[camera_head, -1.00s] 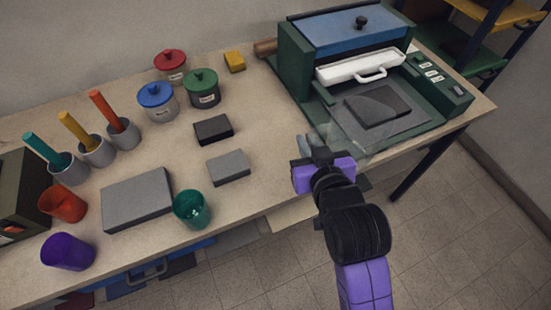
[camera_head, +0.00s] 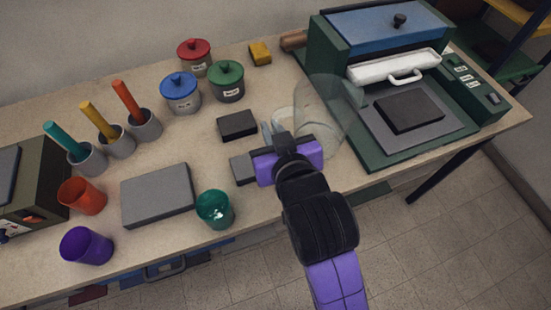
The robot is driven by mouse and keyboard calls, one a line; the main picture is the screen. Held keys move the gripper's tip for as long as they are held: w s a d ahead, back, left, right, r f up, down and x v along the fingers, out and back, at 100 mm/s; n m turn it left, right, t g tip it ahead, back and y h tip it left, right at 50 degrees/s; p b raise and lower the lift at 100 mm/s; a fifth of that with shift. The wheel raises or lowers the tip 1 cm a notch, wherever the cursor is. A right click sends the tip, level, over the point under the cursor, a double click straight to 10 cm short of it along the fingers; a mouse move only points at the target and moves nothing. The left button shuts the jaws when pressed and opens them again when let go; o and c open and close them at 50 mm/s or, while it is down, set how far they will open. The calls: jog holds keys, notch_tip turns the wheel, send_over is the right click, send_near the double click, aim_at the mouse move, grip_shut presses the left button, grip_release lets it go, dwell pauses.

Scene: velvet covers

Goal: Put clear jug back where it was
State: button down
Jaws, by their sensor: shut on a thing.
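A clear jug (camera_head: 322,108) is in the head view, right of the middle of the table, just left of the green machine. It is see-through, so its outline is faint. My gripper (camera_head: 276,132) is at its left side, shut on it. The gripper body hides part of the jug. I cannot tell whether its bottom touches the table.
A green machine with a blue lid (camera_head: 385,35) stands right of the jug. A black block (camera_head: 237,124) and a partly hidden grey block (camera_head: 241,168) lie left of my gripper. A green cup (camera_head: 215,208) stands near the front edge. Lidded jars (camera_head: 227,82) stand behind.

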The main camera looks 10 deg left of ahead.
notch_tip(320, 180, down, 12)
jog(key=shift+r, duration=0.2)
dwell(0.4)
jog(key=shift+f, duration=0.2)
jog(key=c, duration=1.5)
grip_release()
jog(key=shift+c, duration=0.2)
